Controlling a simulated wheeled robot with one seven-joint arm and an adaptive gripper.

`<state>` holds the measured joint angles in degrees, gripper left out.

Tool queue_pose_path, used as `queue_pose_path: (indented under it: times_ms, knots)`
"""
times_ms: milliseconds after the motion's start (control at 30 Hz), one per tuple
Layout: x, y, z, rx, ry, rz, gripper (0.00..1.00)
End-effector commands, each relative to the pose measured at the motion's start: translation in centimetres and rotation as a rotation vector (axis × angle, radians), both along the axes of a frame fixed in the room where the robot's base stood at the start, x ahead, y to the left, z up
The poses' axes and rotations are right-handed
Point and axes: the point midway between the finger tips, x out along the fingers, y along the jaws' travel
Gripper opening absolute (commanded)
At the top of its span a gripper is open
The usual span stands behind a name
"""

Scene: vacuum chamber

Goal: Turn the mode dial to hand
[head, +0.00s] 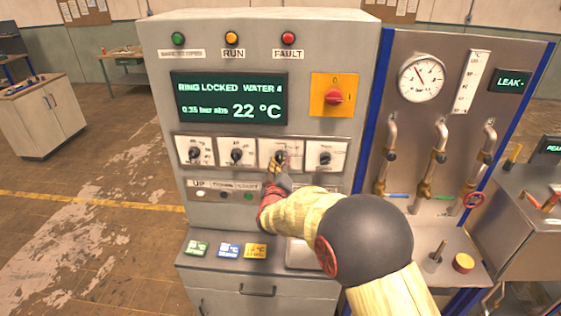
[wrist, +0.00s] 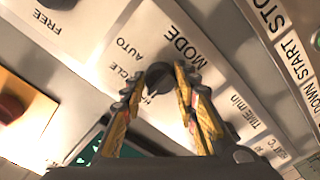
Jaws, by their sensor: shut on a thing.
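The mode dial (wrist: 158,78) is a black knob on a white plate marked MODE, with AUTO and a partly covered word beside it in the wrist view. My gripper (wrist: 157,82) has its two yellow-and-grey fingers closed on either side of the knob. In the head view the dial (head: 281,157) is third from the left in the row, and my gripper (head: 278,166) reaches it from below. I cannot read the knob's pointer direction, and no HAND mark is legible.
Neighbouring dials (head: 236,155) (head: 325,158) sit close on both sides. Above are a green display (head: 229,98) reading RING LOCKED and a red switch on a yellow plate (head: 334,97). Small buttons (head: 223,195) lie below the dials. Gauge and pipes stand at right.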

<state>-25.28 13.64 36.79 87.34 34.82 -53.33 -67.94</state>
Motion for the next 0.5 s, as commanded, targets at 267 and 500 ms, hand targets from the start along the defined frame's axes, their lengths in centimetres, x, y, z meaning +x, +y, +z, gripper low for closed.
queue_pose_path:
  times_ms: [267, 500]
  knots:
    - [-0.03, 0.11, -0.04, -0.011, 0.001, 0.002, 0.04]
    - [-0.03, 0.11, -0.07, -0.010, 0.001, 0.002, 0.34]
